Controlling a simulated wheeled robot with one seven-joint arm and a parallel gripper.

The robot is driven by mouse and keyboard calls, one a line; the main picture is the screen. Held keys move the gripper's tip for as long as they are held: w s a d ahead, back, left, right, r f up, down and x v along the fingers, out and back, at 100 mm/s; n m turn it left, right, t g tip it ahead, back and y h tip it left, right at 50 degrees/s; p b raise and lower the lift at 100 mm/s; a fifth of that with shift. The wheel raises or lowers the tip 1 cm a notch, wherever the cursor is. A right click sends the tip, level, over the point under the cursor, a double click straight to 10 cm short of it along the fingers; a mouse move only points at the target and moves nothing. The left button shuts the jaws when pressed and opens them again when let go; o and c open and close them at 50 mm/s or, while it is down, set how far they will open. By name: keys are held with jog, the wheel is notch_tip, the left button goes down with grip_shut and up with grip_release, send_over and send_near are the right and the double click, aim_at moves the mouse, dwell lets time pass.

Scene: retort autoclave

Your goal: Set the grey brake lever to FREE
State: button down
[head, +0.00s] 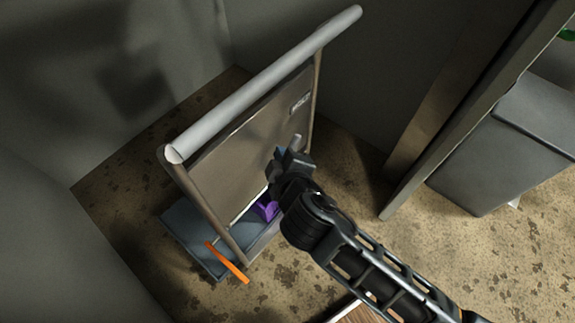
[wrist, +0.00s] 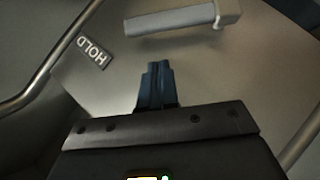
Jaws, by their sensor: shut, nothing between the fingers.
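The grey brake lever (wrist: 170,22) is a short light bar on the cart's upright panel (head: 235,155). In the wrist view it lies nearly level, with a blocky end at the right. A HOLD label (wrist: 95,53) is on the panel to its lower left; this small plate also shows in the head view (head: 300,104). No FREE label is visible. In the head view the lever (head: 297,141) is partly hidden behind my gripper (head: 280,160). My gripper's dark fingers (wrist: 156,72) are shut and empty, in front of the panel, apart from the lever in the wrist view.
The cart's thick grey push handle (head: 265,85) runs across its top. An orange bar (head: 227,263) and a purple part (head: 266,207) are low on the cart. Walls stand close behind and left. A grey box (head: 505,145) stands at right. Floor (head: 345,165) between is clear.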

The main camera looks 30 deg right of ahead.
jog(key=shift+w+d+f, duration=0.15)
jog(key=shift+d+f, duration=0.5)
jog(key=shift+d, duration=0.05)
jog(key=shift+w+d+f, duration=0.15)
jog(key=shift+d+f, duration=0.5)
jog(key=shift+d, duration=0.05)
jog(key=shift+d+r+p, duration=0.1)
jog(key=shift+r+p, duration=0.05)
jog(key=shift+p, duration=0.3)
